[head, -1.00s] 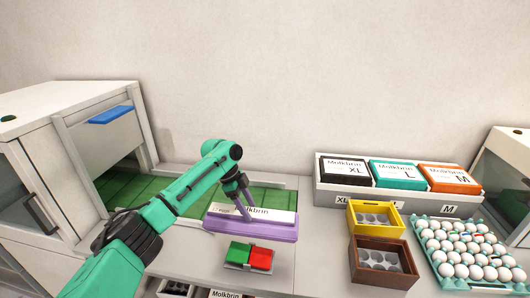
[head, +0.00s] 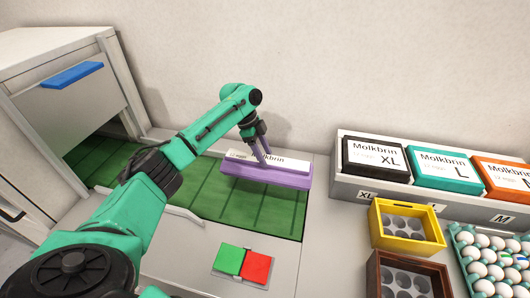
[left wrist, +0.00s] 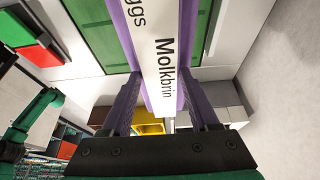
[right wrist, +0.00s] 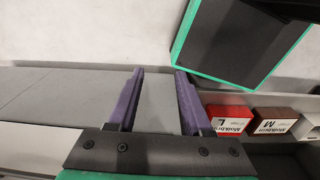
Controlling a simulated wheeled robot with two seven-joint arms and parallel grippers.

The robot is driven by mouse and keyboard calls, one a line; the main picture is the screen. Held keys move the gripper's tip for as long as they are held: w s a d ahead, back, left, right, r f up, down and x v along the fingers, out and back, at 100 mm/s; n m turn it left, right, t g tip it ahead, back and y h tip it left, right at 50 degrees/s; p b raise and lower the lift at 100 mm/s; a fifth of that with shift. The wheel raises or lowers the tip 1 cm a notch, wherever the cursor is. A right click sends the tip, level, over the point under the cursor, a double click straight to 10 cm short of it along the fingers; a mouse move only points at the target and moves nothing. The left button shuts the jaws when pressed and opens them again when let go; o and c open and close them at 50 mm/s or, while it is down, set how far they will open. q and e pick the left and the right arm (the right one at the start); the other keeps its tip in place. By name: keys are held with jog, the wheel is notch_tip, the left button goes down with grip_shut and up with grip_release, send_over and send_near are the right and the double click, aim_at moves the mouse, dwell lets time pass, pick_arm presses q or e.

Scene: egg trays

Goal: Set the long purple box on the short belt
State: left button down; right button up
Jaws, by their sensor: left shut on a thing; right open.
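The long purple box (head: 265,176), with a white label reading Molkbrin, is held over the right part of the short green belt (head: 205,190). My left gripper (head: 262,160) is shut across the box from above. In the left wrist view the box (left wrist: 165,60) runs between the two purple fingers, with the green belt (left wrist: 92,28) beyond it. Whether the box touches the belt I cannot tell. My right gripper (right wrist: 158,95) is open and empty, over a grey surface in the right wrist view.
A panel with a green and a red button (head: 243,264) sits in front of the belt. To the right are a yellow tray (head: 407,224), a brown tray (head: 408,278), an egg tray (head: 487,262) and a rack of Molkbrin boxes (head: 375,159). A white machine housing (head: 70,80) stands left.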

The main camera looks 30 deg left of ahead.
pick_arm(q)
jog(key=f+b, duration=0.2)
jog(key=f, duration=0.1)
jog(key=f+b, duration=0.1)
jog(key=shift+w+f+b, duration=0.2)
jog(key=shift+w+b, duration=0.1)
jog(key=shift+w, duration=0.05)
jog(key=shift+s+d+f, duration=0.1)
jog(key=shift+f, duration=0.1)
notch_tip(320, 180, down, 2)
jog(key=shift+f+b, duration=0.15)
jog(key=shift+b, duration=0.15)
pick_arm(e)
jog(key=f, duration=0.1)
jog(key=w+f, duration=0.1)
jog(key=f, duration=0.3)
jog(key=shift+w+a+f, duration=0.1)
jog(key=shift+w+a, duration=0.2)
jog(key=shift+a, duration=0.05)
pick_arm(q)
jog(key=shift+f, duration=0.35)
pick_arm(e)
jog(key=shift+d, duration=0.2)
pick_arm(q)
jog(key=shift+c, duration=1)
grip_release()
jog(key=shift+o, duration=0.7)
jog(key=shift+s, duration=0.1)
pick_arm(e)
jog(key=shift+f, duration=0.1)
